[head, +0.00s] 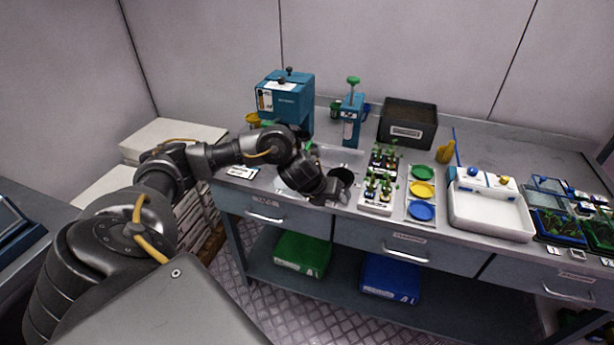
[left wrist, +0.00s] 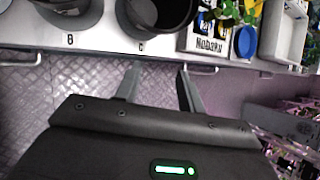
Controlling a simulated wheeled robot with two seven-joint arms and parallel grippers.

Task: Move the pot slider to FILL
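My left gripper (head: 340,190) is at the front edge of the bench, left of the white seedling tray. In the left wrist view its two fingers (left wrist: 157,78) stand apart with nothing between them. Ahead of them, a dark pot (left wrist: 160,12) sits at a mark that looks like C, and another (left wrist: 72,12) at a mark like B or 8. The fingers do not touch either pot. A blue dispenser (head: 287,97) stands at the back left, its lower part behind my arm. I cannot make out the pot slider or a FILL mark. My right gripper is not in view.
A teal hand press (head: 352,120) and a black bin (head: 407,122) stand at the back. The seedling tray (head: 377,207), coloured dishes (head: 422,190) and a white basin (head: 490,218) lie to the right. Drawers and a lower shelf are below the bench edge.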

